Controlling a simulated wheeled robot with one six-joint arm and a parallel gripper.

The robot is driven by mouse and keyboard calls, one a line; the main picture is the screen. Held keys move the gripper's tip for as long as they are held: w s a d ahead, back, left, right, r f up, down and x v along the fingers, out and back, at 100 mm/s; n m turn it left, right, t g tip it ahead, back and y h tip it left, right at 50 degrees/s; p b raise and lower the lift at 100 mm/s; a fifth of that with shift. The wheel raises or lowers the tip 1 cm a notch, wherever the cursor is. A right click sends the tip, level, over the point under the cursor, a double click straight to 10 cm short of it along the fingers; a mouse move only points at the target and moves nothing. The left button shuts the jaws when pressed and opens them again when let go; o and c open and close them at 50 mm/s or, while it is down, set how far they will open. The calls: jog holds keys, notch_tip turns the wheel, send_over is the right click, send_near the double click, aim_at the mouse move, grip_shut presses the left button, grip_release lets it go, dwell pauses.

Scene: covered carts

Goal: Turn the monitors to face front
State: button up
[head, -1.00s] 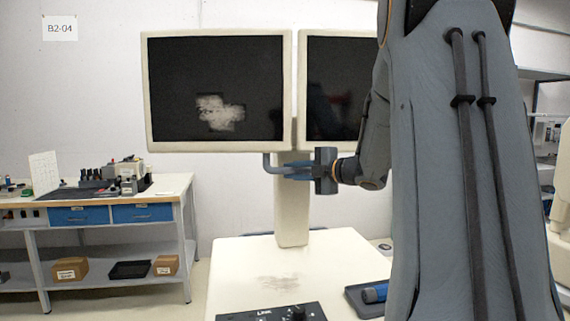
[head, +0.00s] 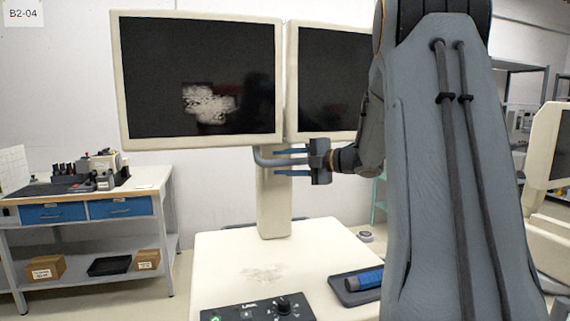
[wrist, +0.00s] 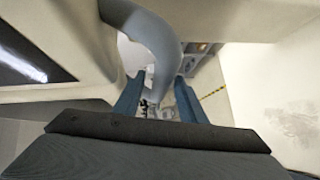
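Two dark monitors in cream frames hang side by side on a cream post (head: 274,195): the left monitor (head: 150,75) shows whole, and the right monitor (head: 325,70) is partly hidden behind my arm. The left screen has a pale patch. A grey bent handle (head: 262,160) sticks out below the left monitor. My gripper (head: 278,162) is open, with one blue finger above the handle and one below. In the wrist view the grey handle (wrist: 150,35) runs between the two spread fingers (wrist: 158,100). I cannot tell if either finger touches it.
Below the monitors is a cream cart top (head: 230,260) with a black control panel (head: 258,309) and a dark tray (head: 345,291) holding a blue cylinder. A workbench (head: 150,178) stands at left. Another cream-framed screen (head: 545,140) stands at far right.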

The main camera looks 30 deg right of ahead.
jog(key=b+v, duration=0.2)
jog(key=v, duration=0.5)
jog(key=shift+s+d, duration=0.2)
jog(key=shift+s, duration=0.15)
